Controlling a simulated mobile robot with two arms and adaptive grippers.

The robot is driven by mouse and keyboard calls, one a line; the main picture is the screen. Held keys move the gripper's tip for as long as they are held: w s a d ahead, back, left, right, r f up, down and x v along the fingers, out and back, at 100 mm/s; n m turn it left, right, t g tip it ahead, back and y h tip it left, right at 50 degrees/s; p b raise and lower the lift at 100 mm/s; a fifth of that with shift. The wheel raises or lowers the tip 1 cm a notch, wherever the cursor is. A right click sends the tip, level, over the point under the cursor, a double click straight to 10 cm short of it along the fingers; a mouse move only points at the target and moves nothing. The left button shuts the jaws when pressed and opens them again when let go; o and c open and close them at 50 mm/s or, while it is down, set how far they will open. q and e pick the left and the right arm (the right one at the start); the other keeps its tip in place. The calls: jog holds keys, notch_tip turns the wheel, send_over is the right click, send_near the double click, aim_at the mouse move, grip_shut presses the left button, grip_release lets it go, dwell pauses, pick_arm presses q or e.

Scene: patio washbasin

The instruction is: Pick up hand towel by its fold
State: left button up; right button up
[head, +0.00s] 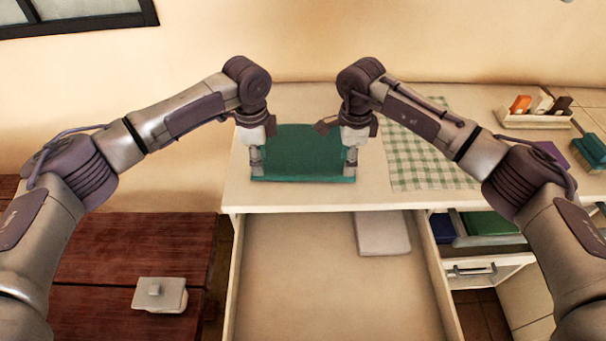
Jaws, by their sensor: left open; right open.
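The green hand towel (303,152) lies folded flat on the white counter, with a thicker folded edge along its front. My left gripper (256,165) points down at the towel's left edge, near the front corner. My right gripper (350,163) points down at the towel's right edge, near the front corner. Both grippers are open. The fingertips are small in the picture, and I cannot tell whether they touch the towel.
A drawer (330,280) stands open below the counter, with a white folded cloth (382,233) inside. A green checked cloth (425,160) lies right of the towel. A tray (535,120) of small bottles stands at back right. A dark wooden bench (140,245) is at left.

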aim_at(262, 181)
pick_arm(q)
jog(key=f, duration=0.4)
jog(key=shift+w, duration=0.25)
pick_arm(e)
jog(key=f, duration=0.4)
jog(key=shift+w+a+f, duration=0.1)
jog(key=shift+w, duration=0.1)
pick_arm(q)
jog(key=shift+s+f, duration=0.1)
pick_arm(e)
jog(key=shift+s, duration=0.1)
pick_arm(q)
jog(key=shift+f+b, duration=0.95)
pick_arm(e)
jog(key=shift+f, duration=0.95)
pick_arm(q)
jog(key=shift+r, duration=0.15)
pick_arm(e)
jog(key=shift+r, duration=0.1)
pick_arm(q)
jog(key=shift+c, duration=0.4)
pick_arm(e)
jog(key=shift+c, duration=0.4)
